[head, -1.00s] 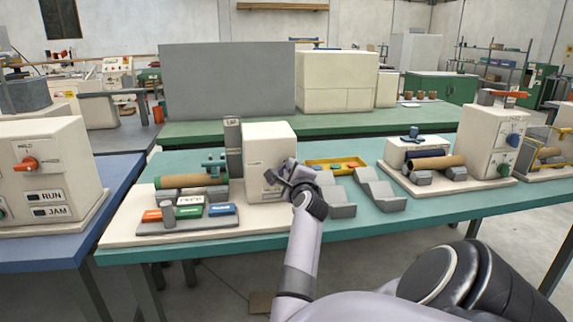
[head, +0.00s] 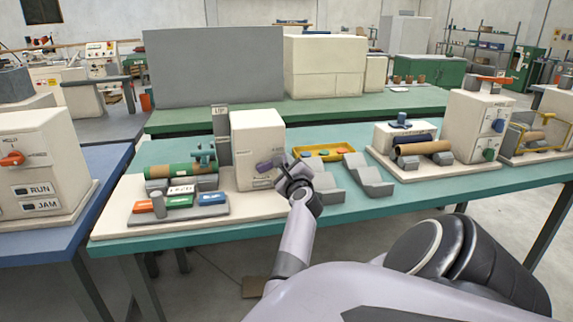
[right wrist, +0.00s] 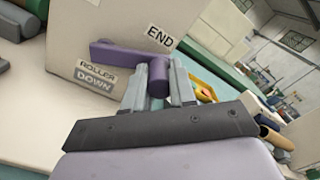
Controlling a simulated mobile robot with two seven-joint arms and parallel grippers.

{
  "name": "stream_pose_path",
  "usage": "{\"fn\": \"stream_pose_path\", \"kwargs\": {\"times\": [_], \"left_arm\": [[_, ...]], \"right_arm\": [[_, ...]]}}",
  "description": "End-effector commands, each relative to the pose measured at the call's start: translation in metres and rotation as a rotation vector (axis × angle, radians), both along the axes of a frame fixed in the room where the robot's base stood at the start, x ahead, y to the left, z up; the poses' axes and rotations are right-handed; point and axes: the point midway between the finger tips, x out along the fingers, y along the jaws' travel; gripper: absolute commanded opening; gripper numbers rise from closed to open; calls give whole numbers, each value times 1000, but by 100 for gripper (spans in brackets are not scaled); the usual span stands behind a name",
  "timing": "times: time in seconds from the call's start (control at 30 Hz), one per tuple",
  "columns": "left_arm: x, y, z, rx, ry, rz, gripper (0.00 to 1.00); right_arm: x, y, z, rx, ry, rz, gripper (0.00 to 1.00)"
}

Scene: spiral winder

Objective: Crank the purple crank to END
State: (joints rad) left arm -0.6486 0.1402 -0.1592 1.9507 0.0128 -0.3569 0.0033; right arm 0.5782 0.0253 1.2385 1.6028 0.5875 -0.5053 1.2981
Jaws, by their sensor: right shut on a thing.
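The purple crank (right wrist: 125,54) is on the front of a cream box machine (head: 257,140). In the right wrist view its arm runs from the left to a handle on the right, just below the END label (right wrist: 160,37). In the head view the crank (head: 266,165) shows left of my right gripper (head: 284,168). My right gripper (right wrist: 158,85) is shut on the crank handle, a finger on each side. A ROLLER DOWN label (right wrist: 96,76) is below the crank arm. My left gripper is not in view.
A yellow tray (head: 322,152) and grey cradles (head: 368,176) are to the right. The teal table's front edge is close below my arm.

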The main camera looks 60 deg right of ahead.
Motion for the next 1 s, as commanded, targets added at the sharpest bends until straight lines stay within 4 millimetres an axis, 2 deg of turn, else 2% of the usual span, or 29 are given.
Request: {"fn": "stream_pose_path", "kwargs": {"times": [0.03, 0.2, 0.23, 0.3, 0.67, 1.0], "left_arm": [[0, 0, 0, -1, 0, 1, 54], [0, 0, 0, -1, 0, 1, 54], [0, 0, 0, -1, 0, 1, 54], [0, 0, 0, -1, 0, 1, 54], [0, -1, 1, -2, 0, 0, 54], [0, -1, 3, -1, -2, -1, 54]], "right_arm": [[0, -2, 6, -7, -11, -5, 0], [0, -2, 6, -8, -10, -5, 0], [0, -2, 6, -8, -10, -5, 35], [0, -2, 5, -7, -8, -4, 51], [-2, 2, 2, -3, -2, -1, 51], [-28, 32, 1, -3, -1, -2, 51]]}}
